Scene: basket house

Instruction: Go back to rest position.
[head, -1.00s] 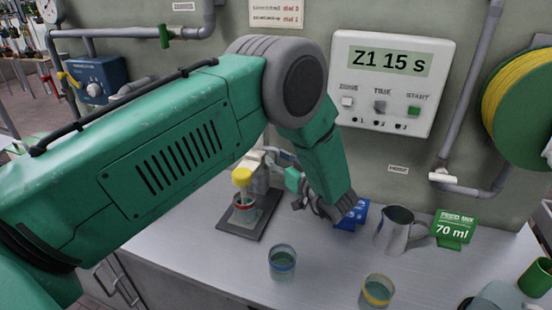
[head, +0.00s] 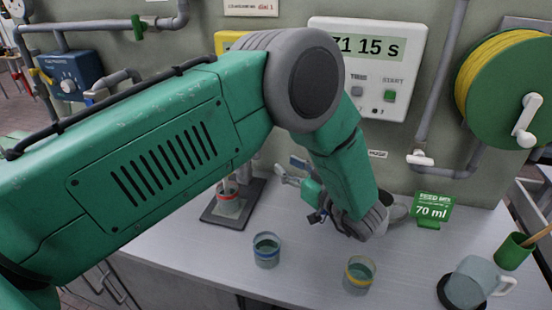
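My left arm comes in from the left and bends down over the bench in the head view. My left gripper (head: 284,168) is above the bench, to the right of the dark stand. Its two grey fingers point left and stand apart, with nothing seen between them. The gripper is clear of the glasses in front of it. My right gripper is not in view.
On the bench (head: 200,249) are a blue-banded glass (head: 266,251), a yellow-banded glass (head: 359,276), a cup in a dark stand (head: 229,206), a green "70 ml" sign (head: 431,211) and a clear mug (head: 468,284). A metal jug (head: 398,211) is partly behind my arm. A wall panel (head: 399,51) hangs behind.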

